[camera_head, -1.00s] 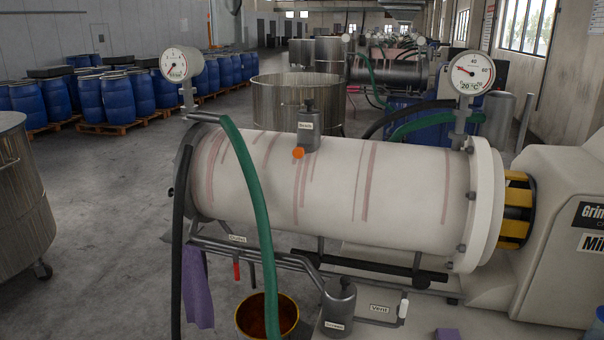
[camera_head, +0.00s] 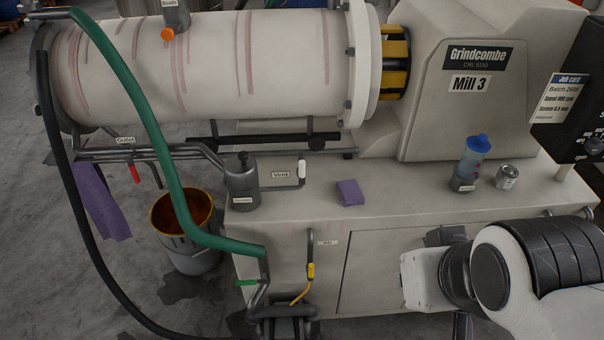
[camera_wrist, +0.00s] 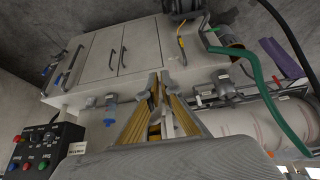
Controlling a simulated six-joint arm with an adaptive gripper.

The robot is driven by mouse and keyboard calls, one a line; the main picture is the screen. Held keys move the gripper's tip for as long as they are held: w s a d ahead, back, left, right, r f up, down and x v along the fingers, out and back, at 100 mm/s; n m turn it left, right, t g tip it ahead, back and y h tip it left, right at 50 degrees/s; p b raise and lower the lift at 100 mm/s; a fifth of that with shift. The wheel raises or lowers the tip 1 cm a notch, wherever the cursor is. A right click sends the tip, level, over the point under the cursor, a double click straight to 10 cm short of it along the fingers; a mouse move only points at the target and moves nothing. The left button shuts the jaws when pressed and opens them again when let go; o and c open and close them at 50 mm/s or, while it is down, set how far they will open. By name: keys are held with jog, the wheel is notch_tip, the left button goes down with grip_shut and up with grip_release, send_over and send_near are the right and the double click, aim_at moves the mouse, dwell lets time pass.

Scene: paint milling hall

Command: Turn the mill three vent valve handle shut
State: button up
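The vent valve is on a thin pipe that runs right from a small grey pot (camera_head: 242,181) on the mill's base top. Its small white handle (camera_head: 301,168) stands upright at the pipe's right end, beside the "Vent" label (camera_head: 281,174). Mill 3 (camera_head: 478,84) is named on the housing behind. My arm reaches in at the lower right of the head view, in front of the cabinet, well away from the handle; my fingers are not clear there. In the wrist view my gripper (camera_wrist: 161,80) shows fingers converging with tips close together and nothing seen between them.
A purple cloth (camera_head: 350,192), a blue-lidded bottle (camera_head: 470,162) and a small can (camera_head: 507,177) stand or lie on the base top. A green hose (camera_head: 163,150) hangs left of the pot. A red outlet handle (camera_head: 134,173) and a bucket (camera_head: 192,262) are further left.

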jog(key=o, duration=0.4)
jog(key=n+t+y, duration=0.2)
jog(key=t+y, duration=0.1)
jog(key=t, duration=0.9)
send_near(302, 171)
jog(key=w, duration=0.1)
jog(key=w+r, duration=0.1)
jog(key=w, duration=0.1)
dwell(1.0)
jog(key=shift+w, duration=0.15)
